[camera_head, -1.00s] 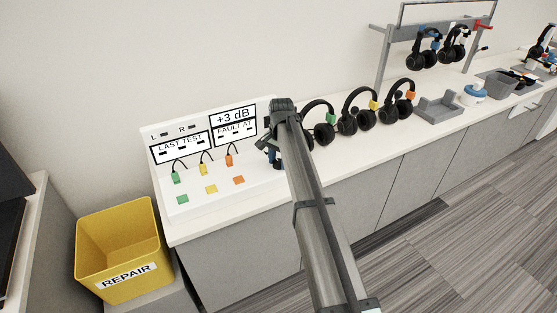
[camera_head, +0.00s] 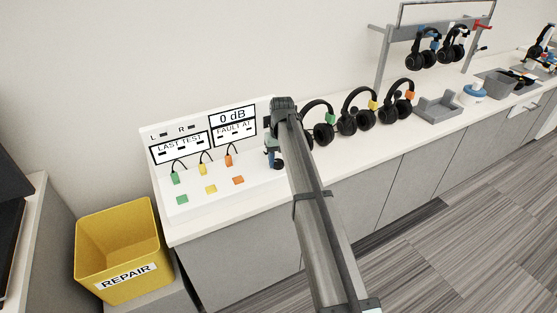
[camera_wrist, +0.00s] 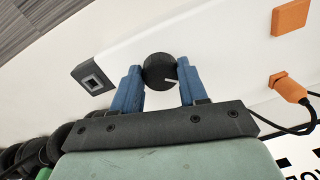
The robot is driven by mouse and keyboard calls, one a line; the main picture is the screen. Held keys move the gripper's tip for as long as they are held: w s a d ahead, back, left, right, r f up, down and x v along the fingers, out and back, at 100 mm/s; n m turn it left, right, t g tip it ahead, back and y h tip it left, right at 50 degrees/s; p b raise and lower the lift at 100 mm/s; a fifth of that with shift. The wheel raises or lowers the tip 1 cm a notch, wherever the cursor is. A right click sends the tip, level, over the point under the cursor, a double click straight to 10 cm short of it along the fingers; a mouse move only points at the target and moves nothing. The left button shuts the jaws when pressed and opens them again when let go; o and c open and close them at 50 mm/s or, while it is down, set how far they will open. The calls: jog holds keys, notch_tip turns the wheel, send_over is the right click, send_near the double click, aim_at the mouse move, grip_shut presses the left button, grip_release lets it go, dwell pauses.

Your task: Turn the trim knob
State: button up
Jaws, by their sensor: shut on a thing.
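In the head view my gripper (camera_head: 272,152) is at the right end of the white test panel (camera_head: 218,196), and my arm hides the knob there. The panel's upper display (camera_head: 232,118) reads "0 dB". The panel also shows "LAST TEST" and "FAULT AT" fields.
Green, yellow and orange plugs (camera_head: 202,169) hang on the panel above matching squares. Black headsets (camera_head: 355,112) stand on the counter just right of my arm. A yellow REPAIR bin (camera_head: 120,240) is at the lower left. A dark square socket (camera_wrist: 93,77) sits beside the knob.

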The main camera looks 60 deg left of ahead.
aim_at(280, 161)
jog(key=shift+n, duration=0.8)
jog(key=o, duration=1.1)
jog(key=shift+c, duration=0.2)
notch_tip(280, 161, up, 14)
jog(key=shift+w, duration=0.35)
jog(key=shift+f, duration=0.1)
